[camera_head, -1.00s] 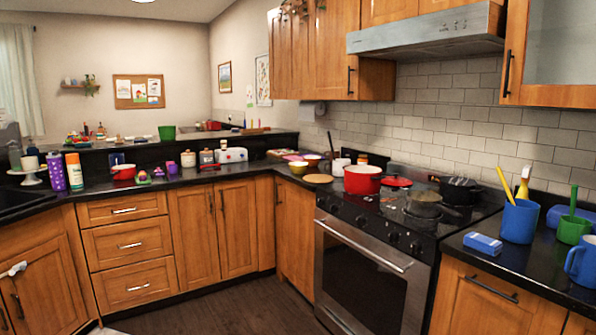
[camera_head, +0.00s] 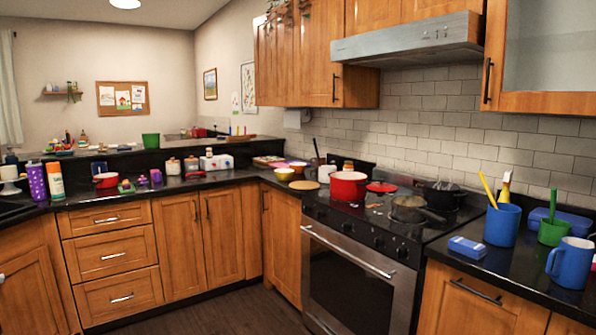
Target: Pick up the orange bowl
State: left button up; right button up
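Two small bowls stand close together on the dark counter in the corner, left of the stove. The nearer one (camera_head: 284,174) looks yellow. The one just behind it, which looks like the orange bowl (camera_head: 298,167), is partly hidden by the nearer bowl. Both are small in the picture, so their exact colours are hard to tell. Neither of my grippers shows in the head view.
A red pot (camera_head: 347,187) and a dark pan (camera_head: 410,208) are on the stove (camera_head: 350,270). A round wooden board (camera_head: 304,185) lies before the bowls. Blue cups (camera_head: 502,225) stand on the right counter. The floor (camera_head: 235,315) before the cabinets is open.

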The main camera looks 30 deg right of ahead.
aim_at(299, 168)
jog(key=z, duration=0.8)
jog(key=i+l+z, duration=0.1)
jog(key=i+z, duration=0.35)
jog(key=i, duration=0.25)
jog(key=i+u, duration=0.3)
jog(key=i, duration=0.2)
jog(key=i+l+u, duration=0.1)
jog(key=i+u, duration=0.2)
jog(key=i, duration=0.25)
jog(key=i+u, duration=0.3)
jog(key=i, duration=0.2)
jog(key=i+u, duration=0.25)
jog(key=i, duration=0.3)
jog(key=i+u, duration=0.15)
jog(key=i, duration=1)
jog(key=i+l+u, duration=0.15)
jog(key=i, duration=1)
jog(key=z, duration=0.35)
jog(key=i+j+z, duration=0.1)
jog(key=z, duration=0.25)
jog(key=i+z, duration=0.1)
jog(key=z, duration=0.25)
